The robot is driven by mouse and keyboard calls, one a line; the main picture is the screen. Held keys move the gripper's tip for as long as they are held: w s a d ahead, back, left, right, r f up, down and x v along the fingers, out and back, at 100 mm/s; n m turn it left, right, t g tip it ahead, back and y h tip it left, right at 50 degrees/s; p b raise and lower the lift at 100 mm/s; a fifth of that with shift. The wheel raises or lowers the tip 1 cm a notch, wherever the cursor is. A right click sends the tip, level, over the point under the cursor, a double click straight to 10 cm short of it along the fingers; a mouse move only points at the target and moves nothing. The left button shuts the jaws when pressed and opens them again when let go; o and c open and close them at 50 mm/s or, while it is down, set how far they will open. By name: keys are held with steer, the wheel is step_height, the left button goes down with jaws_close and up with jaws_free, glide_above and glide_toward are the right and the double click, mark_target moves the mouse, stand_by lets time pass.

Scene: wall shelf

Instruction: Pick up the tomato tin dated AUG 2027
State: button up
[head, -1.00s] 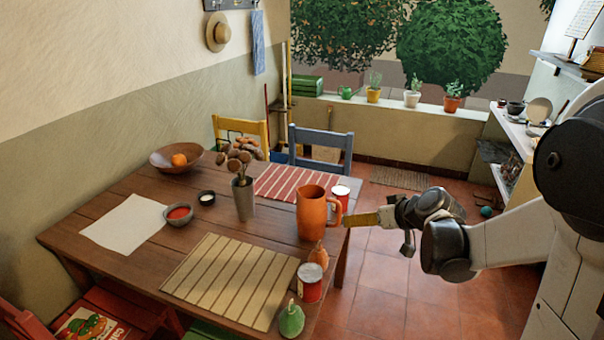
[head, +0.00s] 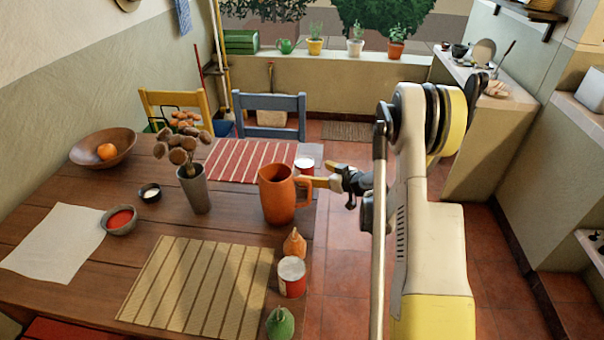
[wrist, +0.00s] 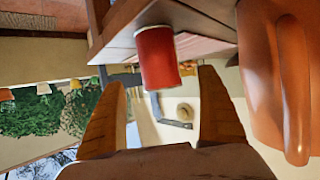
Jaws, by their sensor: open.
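Two red tins with pale lids stand on the wooden table. The back tin (head: 305,165) is behind and right of the orange pitcher (head: 278,194). The front tin (head: 291,279) is near the table's right edge. No date is readable on either, so I cannot tell which is AUG 2027. My gripper (head: 322,183) is open and empty at the table's right edge, beside the pitcher's handle and just in front of the back tin. In the wrist view a red tin (wrist: 158,57) appears between the open fingers (wrist: 162,80), with gaps on both sides.
The pitcher is close to one finger in the wrist view (wrist: 262,80). An orange pear-shaped thing (head: 294,243) and a green one (head: 280,322) flank the front tin. A vase (head: 195,190) stands further left. Floor right of the table (head: 340,270) is clear.

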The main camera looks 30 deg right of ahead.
mark_target(304, 171)
steer(key=b+x, duration=0.1)
steer(key=x, duration=0.1)
steer(key=b+x, duration=0.1)
steer(key=x, duration=0.4)
steer(key=shift+s+f+b, duration=0.15)
steer(key=shift+f+b, duration=0.1)
steer(key=shift+b, duration=0.15)
steer(key=shift+r, duration=0.1)
steer(key=c, duration=1.5)
